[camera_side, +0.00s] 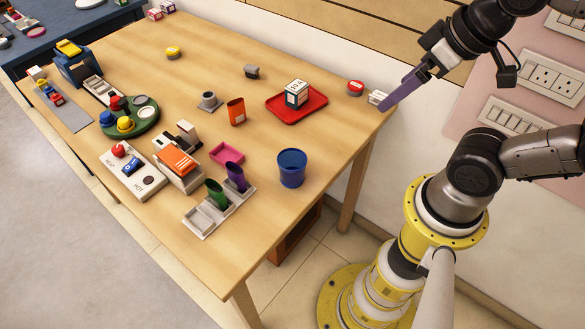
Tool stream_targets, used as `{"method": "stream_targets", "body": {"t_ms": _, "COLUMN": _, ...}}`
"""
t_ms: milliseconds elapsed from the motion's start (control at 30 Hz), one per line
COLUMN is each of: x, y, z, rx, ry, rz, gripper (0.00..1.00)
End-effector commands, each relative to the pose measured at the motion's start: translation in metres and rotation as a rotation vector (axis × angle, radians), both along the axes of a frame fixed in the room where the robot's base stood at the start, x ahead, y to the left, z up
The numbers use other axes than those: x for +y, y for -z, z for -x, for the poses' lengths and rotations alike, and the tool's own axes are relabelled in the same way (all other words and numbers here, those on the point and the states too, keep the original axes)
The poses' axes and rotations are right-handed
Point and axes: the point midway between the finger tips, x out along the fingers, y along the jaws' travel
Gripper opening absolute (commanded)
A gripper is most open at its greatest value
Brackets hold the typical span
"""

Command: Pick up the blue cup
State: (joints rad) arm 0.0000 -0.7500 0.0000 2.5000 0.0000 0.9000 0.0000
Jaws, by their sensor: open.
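The blue cup (291,170) stands upright on the wooden table, near its right front edge. It looks like a wide dark blue tub with an open top. My gripper (390,103) has long purple fingers and hangs at the upper right, by the far right corner of the table. It is open and empty, up and to the right of the cup and well apart from it. The near finger largely covers the other one, so the gap between them is hard to see.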

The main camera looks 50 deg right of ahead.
Motion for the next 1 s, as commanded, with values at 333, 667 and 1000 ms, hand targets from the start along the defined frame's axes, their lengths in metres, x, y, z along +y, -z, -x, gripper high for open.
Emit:
{"method": "stream_targets", "body": {"t_ms": 333, "x": 0.0, "y": 0.0, "z": 0.0, "rx": -0.002, "ry": 0.088, "rz": -0.047, "gripper": 1.0}}
{"method": "stream_targets", "body": {"t_ms": 667, "x": 0.006, "y": -0.021, "z": -0.047, "rx": 0.016, "ry": 0.676, "rz": -0.372, "gripper": 1.0}}
{"method": "stream_targets", "body": {"t_ms": 1000, "x": 0.052, "y": 0.034, "z": -0.14, "rx": 0.245, "ry": 1.279, "rz": -0.518, "gripper": 1.0}}
